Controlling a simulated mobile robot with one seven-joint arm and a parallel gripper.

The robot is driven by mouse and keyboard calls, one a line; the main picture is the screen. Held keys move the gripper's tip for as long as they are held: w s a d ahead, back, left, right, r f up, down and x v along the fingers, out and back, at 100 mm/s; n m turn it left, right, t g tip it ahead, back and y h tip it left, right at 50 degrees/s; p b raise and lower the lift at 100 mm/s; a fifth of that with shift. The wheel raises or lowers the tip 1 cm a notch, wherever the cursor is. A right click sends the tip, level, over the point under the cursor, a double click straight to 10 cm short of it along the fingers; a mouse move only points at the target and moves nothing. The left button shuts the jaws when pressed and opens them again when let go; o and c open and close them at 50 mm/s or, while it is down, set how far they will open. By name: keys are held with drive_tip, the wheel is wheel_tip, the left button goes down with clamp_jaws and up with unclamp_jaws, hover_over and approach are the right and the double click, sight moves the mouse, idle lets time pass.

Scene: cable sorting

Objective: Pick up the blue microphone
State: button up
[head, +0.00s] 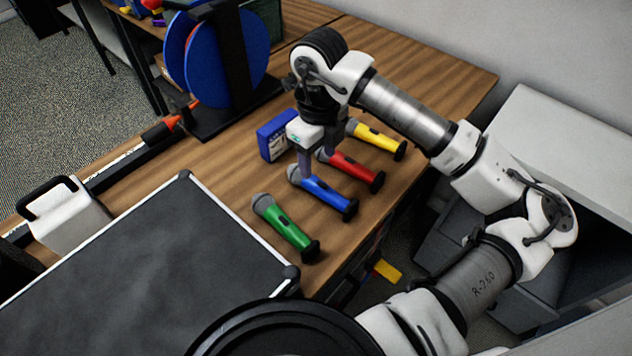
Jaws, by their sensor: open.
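The blue microphone (325,195) lies on the wooden table, with its grey head to the upper left and its dark end to the lower right. A green microphone (284,227) lies to its left and a red microphone (350,169) to its right. A yellow microphone (378,138) lies beyond the red one. My gripper (306,172) is open and points down at the head end of the blue microphone. The fingers overlap the blue microphone's head end in the picture, and I cannot tell whether they touch it.
A blue box (271,139) stands just behind my gripper. A black case (150,265) fills the table's left front. A cable reel with blue discs (240,60) stands at the back. The table's right edge is close to the microphones' dark ends.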

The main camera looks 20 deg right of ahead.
sight(317, 182)
drive_tip(key=shift+f, duration=0.8)
drive_tip(key=f, duration=0.1)
drive_tip(key=f+p, duration=0.1)
drive_tip(key=f, duration=0.1)
drive_tip(key=s+f+p, duration=0.1)
drive_tip(key=shift+a+f, duration=0.2)
drive_tip(key=shift+a, duration=0.05)
drive_tip(key=shift+w+f, duration=0.1)
drive_tip(key=shift+f, duration=0.35)
clamp_jaws()
